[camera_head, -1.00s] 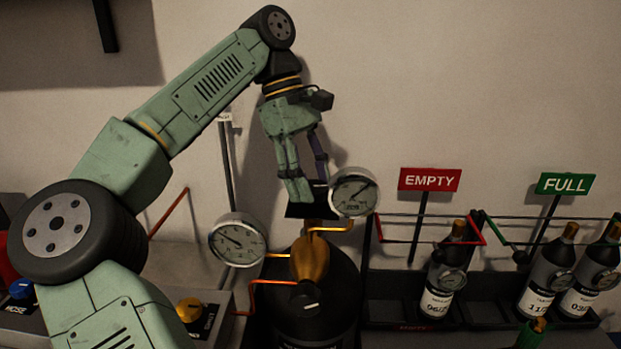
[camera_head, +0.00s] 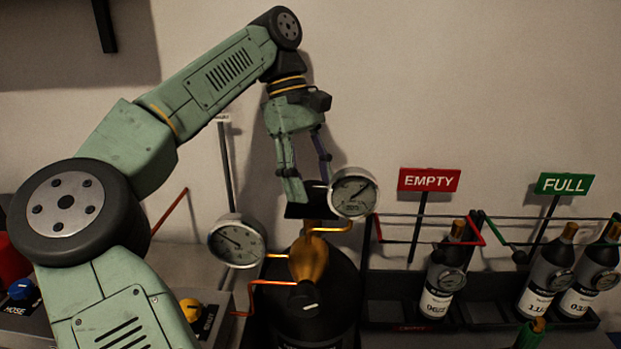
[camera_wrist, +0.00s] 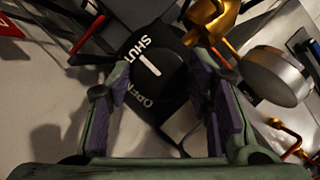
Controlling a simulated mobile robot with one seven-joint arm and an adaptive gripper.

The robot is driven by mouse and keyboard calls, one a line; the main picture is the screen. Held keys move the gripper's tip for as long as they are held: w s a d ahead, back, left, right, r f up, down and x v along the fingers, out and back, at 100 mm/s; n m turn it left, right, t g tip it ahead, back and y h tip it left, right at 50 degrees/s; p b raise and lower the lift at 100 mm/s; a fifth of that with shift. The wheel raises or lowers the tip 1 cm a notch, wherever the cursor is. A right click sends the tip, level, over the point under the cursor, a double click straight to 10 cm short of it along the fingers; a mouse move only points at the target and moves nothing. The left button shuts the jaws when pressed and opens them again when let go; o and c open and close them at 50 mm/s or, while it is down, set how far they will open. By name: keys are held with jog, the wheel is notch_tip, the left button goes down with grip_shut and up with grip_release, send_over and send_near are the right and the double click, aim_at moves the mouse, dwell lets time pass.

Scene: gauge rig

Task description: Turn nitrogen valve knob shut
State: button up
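A black valve knob (camera_wrist: 158,78) with a white line shows in the wrist view. It sits on a dark dial plate (camera_head: 298,210) marked SHUT and OPEN. The upper end of the line is close to the word SHUT. My gripper (camera_wrist: 162,80) has its fingers apart, one on each side of the knob, with visible gaps. In the head view my gripper (camera_head: 307,190) reaches down to the knob beside a round gauge (camera_head: 353,193), and the fingers partly hide the knob. I cannot read a gas name on this valve.
A second gauge (camera_head: 237,241) stands to the left. Labelled bottles (camera_head: 437,300) stand in a rack at right under EMPTY (camera_head: 429,180) and FULL (camera_head: 565,184) signs.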

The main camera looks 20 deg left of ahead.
jog(key=o, duration=0.3)
